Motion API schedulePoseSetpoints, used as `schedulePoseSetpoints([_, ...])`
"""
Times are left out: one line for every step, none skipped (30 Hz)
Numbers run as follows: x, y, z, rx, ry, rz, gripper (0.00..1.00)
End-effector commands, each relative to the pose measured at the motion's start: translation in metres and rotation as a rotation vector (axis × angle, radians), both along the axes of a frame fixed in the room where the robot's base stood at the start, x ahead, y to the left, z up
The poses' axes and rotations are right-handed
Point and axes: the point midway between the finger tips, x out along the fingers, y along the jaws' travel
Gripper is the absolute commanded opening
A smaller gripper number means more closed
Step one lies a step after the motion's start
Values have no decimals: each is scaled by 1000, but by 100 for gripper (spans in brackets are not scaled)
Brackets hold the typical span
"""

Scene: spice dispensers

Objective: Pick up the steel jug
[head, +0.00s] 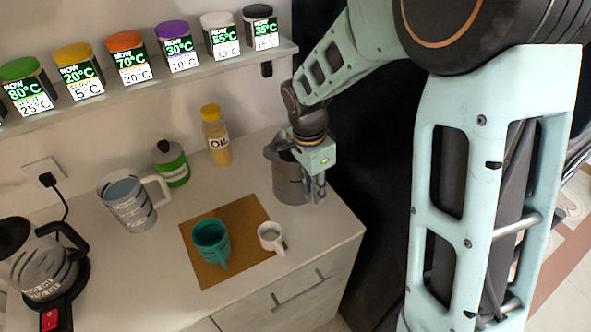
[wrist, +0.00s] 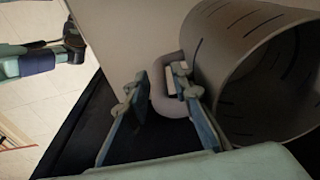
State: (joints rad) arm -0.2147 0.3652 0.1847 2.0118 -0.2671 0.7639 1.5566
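The steel jug (head: 289,182) is a grey cylinder standing upright at the right end of the counter, partly hidden behind my gripper (head: 318,190). In the wrist view the jug (wrist: 240,60) is at the right with its open mouth towards the camera, and its curved handle (wrist: 158,98) shows at the middle. My gripper (wrist: 158,83) is open there. One finger is left of the handle and the other overlaps the handle's loop beside the jug wall. I cannot tell whether either finger touches it.
An oil bottle (head: 217,140), a green-banded jar (head: 171,163) and a clear jug (head: 128,203) stand to the left. A teal mug (head: 211,241) and a white cup (head: 271,237) are on a brown mat (head: 205,275). A shelf (head: 130,92) with spice dispensers hangs above. A kettle (head: 38,262) stands far left.

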Motion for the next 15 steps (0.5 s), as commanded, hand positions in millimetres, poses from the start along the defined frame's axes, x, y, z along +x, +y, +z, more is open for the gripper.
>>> schedulePoseSetpoints([0,0,-4,0,1,1,22])
schedulePoseSetpoints([0,0,-5,0,0,1,22])
schedulePoseSetpoints([0,0,-6,0,-1,1,22])
schedulePoseSetpoints([1,0,-6,0,-1,1,22])
schedulePoseSetpoints([1,0,-6,0,-1,1,22])
schedulePoseSetpoints([1,0,-6,0,-1,1,22])
schedulePoseSetpoints([1,0,-6,0,-1,1,22])
schedulePoseSetpoints([1,0,-6,0,-1,1,22])
schedulePoseSetpoints([1,0,-6,0,-1,1,20])
schedulePoseSetpoints([1,0,-6,0,-1,1,17])
schedulePoseSetpoints([1,0,-6,1,-1,0,14])
schedulePoseSetpoints([1,0,-6,1,-1,0,9])
schedulePoseSetpoints([0,0,-6,0,-1,1,6])
schedulePoseSetpoints([0,-1,-6,1,-1,0,3])
schedulePoseSetpoints([0,0,-6,1,-1,0,0])
